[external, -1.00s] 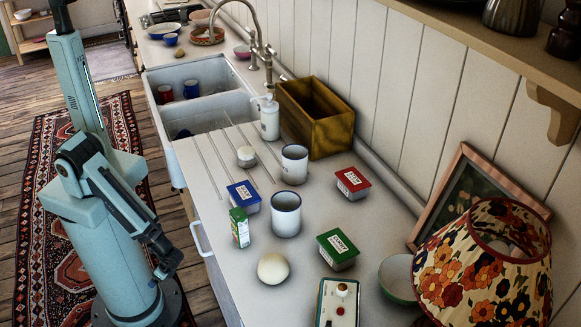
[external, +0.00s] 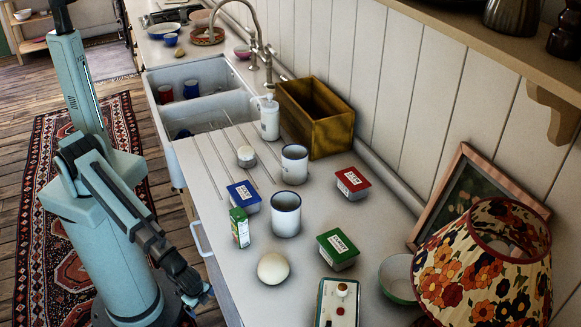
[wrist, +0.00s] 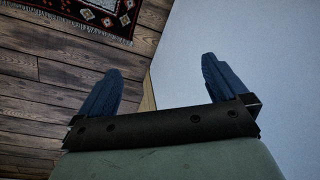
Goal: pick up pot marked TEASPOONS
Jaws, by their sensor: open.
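Two white pots with dark rims stand upright on the worktop in the external view, a nearer pot (external: 286,214) and a farther pot (external: 294,164). I cannot read TEASPOONS on either, so I cannot tell which is the marked one. My gripper (external: 203,294) hangs low beside the worktop's front edge, left of and apart from both pots. In the wrist view my gripper (wrist: 160,66) is open and empty, its blue fingers wide apart over the floor and a pale surface. No pot shows there.
Around the pots are a blue tub (external: 243,197), red tub (external: 352,183), green tub (external: 338,250), small green carton (external: 239,228) and pale ball (external: 273,268). A wooden box (external: 318,125) and soap dispenser (external: 269,119) stand behind. A rail (external: 198,236) juts from the worktop's front.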

